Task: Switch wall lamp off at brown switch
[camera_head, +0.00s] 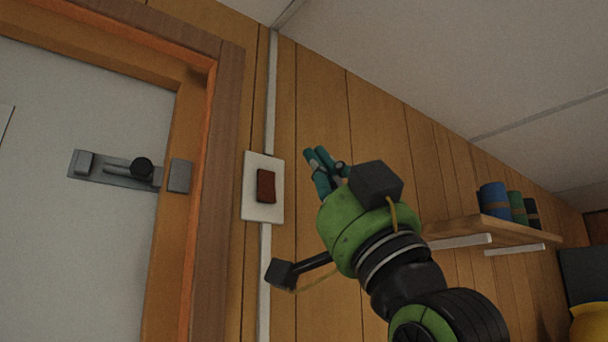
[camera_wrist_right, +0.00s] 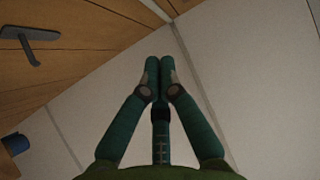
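The brown switch (camera_head: 265,186) is a rocker on a white wall plate (camera_head: 262,212), just right of the door frame in the head view. My right gripper (camera_head: 314,156) is right of the plate and a little higher in the picture, with clear wall showing between them. Its teal fingers point up and away from the switch. In the right wrist view its fingertips (camera_wrist_right: 160,66) are together with nothing between them. The switch does not show in the right wrist view. The wall lamp and my left gripper are in neither view.
A door (camera_head: 90,230) with a grey latch (camera_head: 118,171) and wooden frame (camera_head: 215,170) is at the left. A white conduit (camera_head: 265,280) runs above and below the plate. A wooden shelf (camera_head: 505,231) with blue, green and dark rolls is at the right.

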